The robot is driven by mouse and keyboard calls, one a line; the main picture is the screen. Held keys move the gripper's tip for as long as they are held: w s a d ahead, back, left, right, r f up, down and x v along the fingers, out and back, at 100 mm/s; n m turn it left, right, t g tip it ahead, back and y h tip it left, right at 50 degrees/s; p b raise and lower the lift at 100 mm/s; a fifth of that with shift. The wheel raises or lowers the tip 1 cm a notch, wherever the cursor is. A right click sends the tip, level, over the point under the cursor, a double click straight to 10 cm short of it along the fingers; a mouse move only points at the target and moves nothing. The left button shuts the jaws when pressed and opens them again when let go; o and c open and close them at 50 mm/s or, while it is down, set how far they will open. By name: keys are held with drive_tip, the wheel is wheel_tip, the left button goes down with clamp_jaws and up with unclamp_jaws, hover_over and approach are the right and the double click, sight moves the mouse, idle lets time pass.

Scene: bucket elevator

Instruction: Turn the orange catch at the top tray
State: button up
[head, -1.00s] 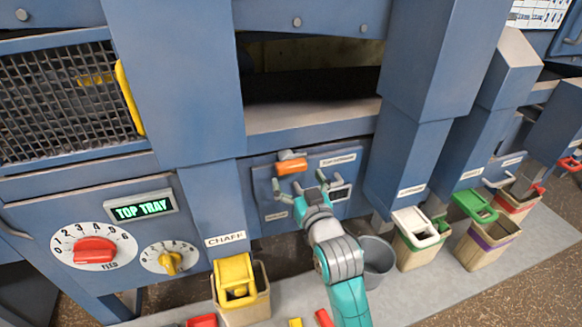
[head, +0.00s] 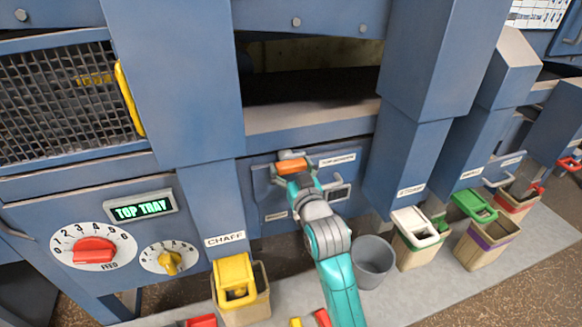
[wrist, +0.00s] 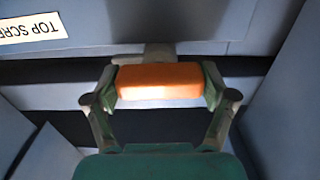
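The orange catch (head: 291,167) is a short bar on the front of the blue drawer-like tray panel, below the dark opening in the machine. In the wrist view the orange catch (wrist: 160,82) lies level across the picture, on a grey mount. My gripper (head: 291,170) reaches up to it from below and in front. In the wrist view one finger of my gripper (wrist: 160,92) stands at each end of the bar, and both pads appear to touch it. The display (head: 143,208) reads TOP TRAY.
A label (wrist: 30,30) beginning TOP SCRE shows in the wrist view. A grey bucket (head: 374,262) stands below right of the panel. A yellow-lidded bin (head: 236,280) is at the lower left. A red feed dial (head: 94,251) and yellow knob (head: 170,262) are further left.

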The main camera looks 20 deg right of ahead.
drive_tip(key=shift+m, duration=0.3)
drive_tip(key=m, duration=0.3)
drive_tip(key=shift+m, duration=0.4)
drive_tip(key=m, duration=0.9)
drive_tip(key=shift+m, duration=2.2)
drive_tip(key=o, duration=1)
